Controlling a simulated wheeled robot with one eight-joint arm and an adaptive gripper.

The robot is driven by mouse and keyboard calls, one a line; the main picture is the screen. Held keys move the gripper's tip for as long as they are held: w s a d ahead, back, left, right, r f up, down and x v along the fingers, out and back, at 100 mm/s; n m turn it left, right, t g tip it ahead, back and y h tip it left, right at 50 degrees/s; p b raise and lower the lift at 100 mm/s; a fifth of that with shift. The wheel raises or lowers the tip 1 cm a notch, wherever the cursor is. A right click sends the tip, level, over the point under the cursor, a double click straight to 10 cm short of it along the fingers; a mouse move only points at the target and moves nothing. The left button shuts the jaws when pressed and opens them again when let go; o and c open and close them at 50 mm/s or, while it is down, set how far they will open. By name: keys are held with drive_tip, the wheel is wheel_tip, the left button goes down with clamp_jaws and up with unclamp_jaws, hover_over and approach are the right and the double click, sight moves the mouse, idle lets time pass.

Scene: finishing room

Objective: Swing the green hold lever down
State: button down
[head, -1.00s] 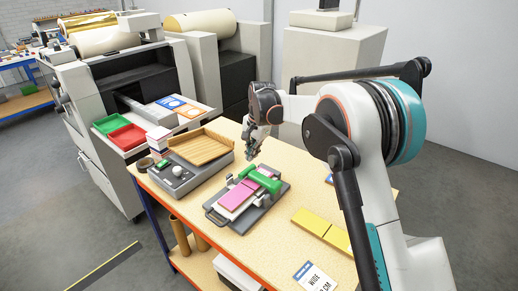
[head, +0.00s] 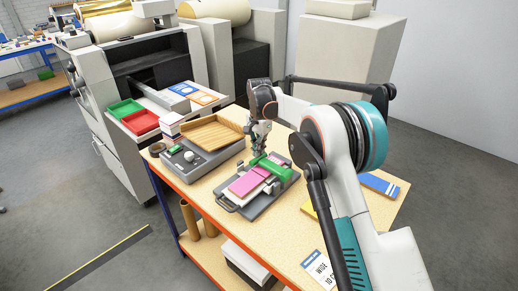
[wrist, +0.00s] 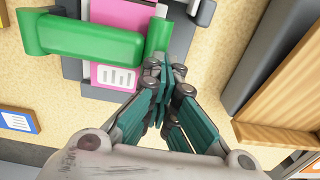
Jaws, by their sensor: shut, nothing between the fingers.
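The green hold lever (head: 272,167) is a thick green bar on a grey clamp device (head: 230,203) on the table. It also shows in the wrist view (wrist: 90,40), reaching across a pink block (wrist: 116,72) with a white label. The pink block shows in the head view too (head: 246,183). My gripper (head: 259,152) points down beside the far end of the lever. In the wrist view my gripper's fingers (wrist: 166,68) are together and empty, close to a short green part (wrist: 159,36) of the lever. Whether they touch it I cannot tell.
A grey device with a wooden tray (head: 211,133) stands just left of the clamp device; its wooden edge shows in the wrist view (wrist: 285,95). Yellow blocks and a blue-edged card (head: 380,185) lie to the right, partly behind my arm. Green and red trays (head: 145,122) are farther left.

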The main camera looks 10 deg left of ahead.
drive_tip(key=shift+f, duration=0.2)
wheel_tip(320, 180, up, 12)
drive_tip(key=shift+r, duration=0.2)
idle(0.5)
drive_tip(key=shift+d, duration=0.1)
drive_tip(key=s+d+r+n+t+b, duration=0.2)
drive_tip(key=s+d+r, duration=0.4)
drive_tip(key=s+d, duration=0.35)
drive_tip(key=s+d+r+n+t+b, duration=0.1)
drive_tip(key=s+d+r+t, duration=0.1)
drive_tip(key=s+d+r, duration=0.6)
drive_tip(key=s+d+f+n+t+b, duration=0.1)
drive_tip(key=s+d+f, duration=0.3)
drive_tip(key=s, duration=0.4)
drive_tip(key=s+d+f+n+t+b, duration=0.1)
drive_tip(key=s+d+f, duration=0.4)
drive_tip(key=s, duration=0.4)
drive_tip(key=s+d+f+n+t+b, duration=0.1)
drive_tip(key=s+d+f, duration=0.3)
drive_tip(key=s+f, duration=0.2)
drive_tip(key=shift+s+d+f+n, duration=0.3)
drive_tip(key=shift+s+n, duration=0.1)
drive_tip(key=shift+s, duration=0.75)
